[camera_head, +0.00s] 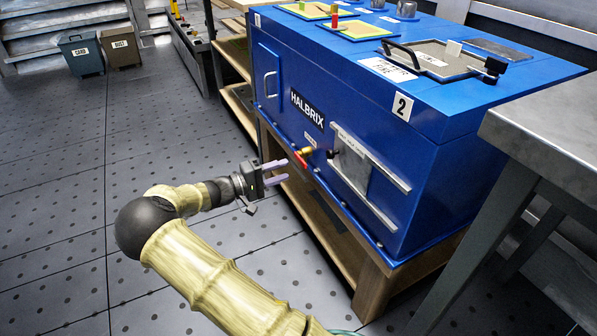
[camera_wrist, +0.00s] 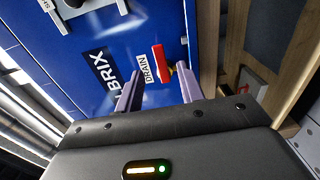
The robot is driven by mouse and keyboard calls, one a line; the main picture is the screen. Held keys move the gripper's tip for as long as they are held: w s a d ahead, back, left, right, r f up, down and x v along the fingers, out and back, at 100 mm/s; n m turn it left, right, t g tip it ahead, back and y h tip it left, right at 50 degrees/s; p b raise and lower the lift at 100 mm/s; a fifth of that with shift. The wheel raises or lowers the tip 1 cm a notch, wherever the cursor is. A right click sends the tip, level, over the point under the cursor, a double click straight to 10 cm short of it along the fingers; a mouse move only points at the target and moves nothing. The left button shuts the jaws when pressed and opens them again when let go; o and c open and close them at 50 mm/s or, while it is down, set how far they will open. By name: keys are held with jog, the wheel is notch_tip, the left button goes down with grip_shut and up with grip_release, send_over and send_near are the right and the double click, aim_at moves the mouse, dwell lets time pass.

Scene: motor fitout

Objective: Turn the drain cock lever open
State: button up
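The drain cock has a red lever (camera_head: 300,160) on a brass-coloured body (camera_head: 308,150), low on the front of the blue HALBRIX housing (camera_head: 262,102). In the wrist view, the red lever (camera_wrist: 158,62) stands beside the white DRAIN label (camera_wrist: 146,70). My gripper (camera_head: 286,171) is open and empty, its two pale fingers pointing at the housing. Its tips seem just short of the lever. In the wrist view, the lever appears between the fingers of my gripper (camera_wrist: 159,74), beyond their tips; contact cannot be told. The brass body is partly hidden there.
The housing stands on a wooden bench (camera_head: 375,285). A sliding panel with rails (camera_head: 352,165) is right of the cock. A grey metal table (camera_head: 555,115) stands close on the right. Open floor (camera_head: 60,220) lies to the left, with two bins (camera_head: 82,55) far back.

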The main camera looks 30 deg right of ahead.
aim_at(302, 164)
jog(key=d+b, duration=0.2)
jog(key=d, duration=0.4)
jog(key=shift+w+d, duration=0.1)
jog(key=shift+d, duration=0.05)
jog(key=shift+w, duration=0.1)
jog(key=shift+c, duration=0.7)
grip_shut()
